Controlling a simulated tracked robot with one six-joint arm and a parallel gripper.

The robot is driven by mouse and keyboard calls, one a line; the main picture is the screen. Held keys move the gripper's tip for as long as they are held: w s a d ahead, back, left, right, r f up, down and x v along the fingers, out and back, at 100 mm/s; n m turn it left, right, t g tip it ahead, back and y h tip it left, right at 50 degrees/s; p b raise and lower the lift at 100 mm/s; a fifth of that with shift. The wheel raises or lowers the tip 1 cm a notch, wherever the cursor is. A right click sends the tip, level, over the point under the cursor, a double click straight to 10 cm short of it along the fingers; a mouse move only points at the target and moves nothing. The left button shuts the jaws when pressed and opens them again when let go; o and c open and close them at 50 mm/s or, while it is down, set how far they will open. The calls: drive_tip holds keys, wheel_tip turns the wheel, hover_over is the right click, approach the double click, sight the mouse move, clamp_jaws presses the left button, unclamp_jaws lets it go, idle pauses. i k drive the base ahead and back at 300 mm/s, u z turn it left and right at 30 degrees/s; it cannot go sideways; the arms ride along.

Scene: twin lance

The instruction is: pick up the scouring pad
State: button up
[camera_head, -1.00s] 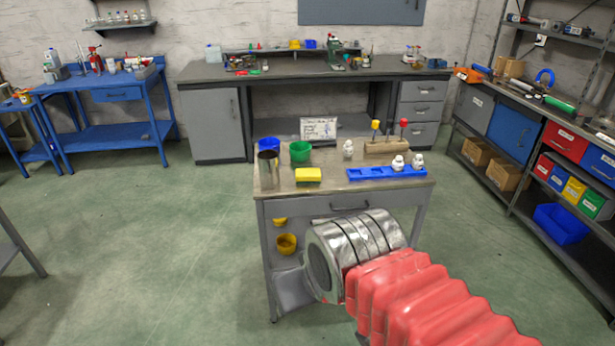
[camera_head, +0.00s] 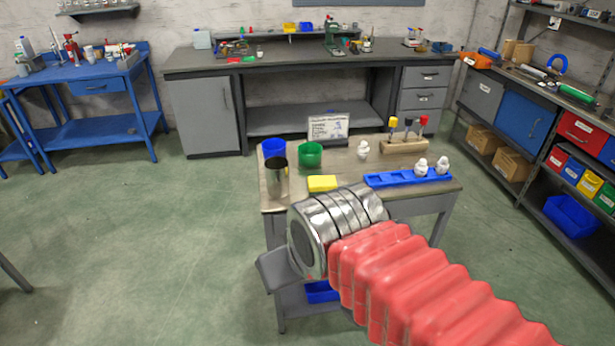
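The scouring pad (camera_head: 322,183) is a yellow block lying on the top of the small workbench (camera_head: 274,207), near its front edge. In the earlier frame a green underside shows on it; now its lower front is hidden behind my arm. My arm, with a red ribbed sleeve and a silver banded end, stands in front of the bench, below and close to the pad in the picture. My gripper's fingers do not show, so I cannot see their state.
A dark metal cup (camera_head: 277,177), a blue cup (camera_head: 272,149) and a green cup (camera_head: 310,154) stand left of and behind the pad. A blue tray (camera_head: 385,180) with white figures lies to its right. A wooden holder (camera_head: 403,146) and a sign (camera_head: 327,128) are behind.

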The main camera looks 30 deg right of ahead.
sight(318, 184)
drive_tip(key=z, duration=0.05)
drive_tip(key=i, duration=1)
